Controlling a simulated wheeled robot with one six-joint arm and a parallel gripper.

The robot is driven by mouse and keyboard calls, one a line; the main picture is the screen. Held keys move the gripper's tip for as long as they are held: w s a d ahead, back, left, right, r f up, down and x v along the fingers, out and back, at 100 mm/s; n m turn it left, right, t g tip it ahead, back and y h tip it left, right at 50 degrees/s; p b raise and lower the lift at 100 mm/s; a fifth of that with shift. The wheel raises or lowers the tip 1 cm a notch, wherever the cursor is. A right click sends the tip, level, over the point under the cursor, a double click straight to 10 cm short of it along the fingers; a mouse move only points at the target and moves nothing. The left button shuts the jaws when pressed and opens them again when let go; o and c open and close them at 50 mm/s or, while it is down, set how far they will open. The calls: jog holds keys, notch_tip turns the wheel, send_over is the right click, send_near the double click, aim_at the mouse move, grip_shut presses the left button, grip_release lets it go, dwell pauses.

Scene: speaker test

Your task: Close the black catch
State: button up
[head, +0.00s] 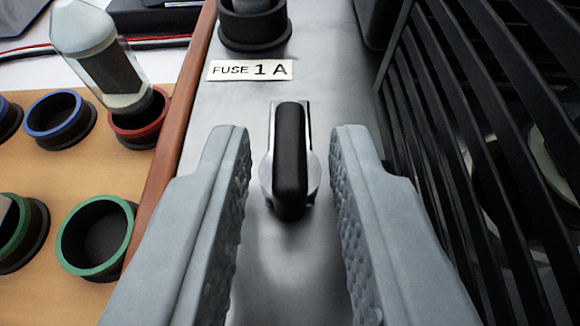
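The black catch (291,160) is a rounded black lever on a round metal base, with a metal plate behind its top end. It stands on a grey metal panel (330,60) and points along the panel, lengthwise in the picture. My gripper (291,160) is open, with one grey textured finger on each side of the catch. A gap shows between the catch and each finger, so neither seems to touch it. Whether the catch is fastened, I cannot tell.
A "FUSE 1 A" label (250,70) and a black round holder (252,25) lie beyond the catch. A black slatted grille (470,130) rises at right. At left, past a wooden edge (180,130), a tray holds colour-ringed cups (98,238) and a glass fuse (100,55) standing in a red one.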

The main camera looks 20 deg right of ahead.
grip_shut()
jog(key=shift+a+m+h, duration=0.15)
jog(key=shift+m+h, duration=0.35)
jog(key=shift+h, duration=0.1)
jog(key=m+g+h, duration=0.1)
jog(key=m+h, duration=0.1)
jog(key=m+g+h, duration=0.1)
jog(key=shift+w+a+g, duration=0.2)
jog(key=shift+a+g, duration=0.05)
jog(key=shift+g, duration=0.05)
jog(key=m+g+h, duration=0.3)
jog(key=m, duration=0.1)
jog(key=shift+w+a, duration=0.15)
jog(key=shift+w, duration=0.1)
jog(key=m+g, duration=0.1)
jog(key=m+g+h, duration=0.1)
jog(key=m+g, duration=0.2)
jog(key=g, duration=0.1)
jog(key=shift+w+a+m+h, duration=0.1)
jog(key=shift+w+m+h, duration=0.2)
jog(key=shift+w+h, duration=0.1)
jog(key=m+g, duration=0.1)
jog(key=g, duration=0.1)
jog(key=m+g, duration=0.4)
jog(key=shift+w, duration=0.35)
jog(key=shift+m+g, duration=0.3)
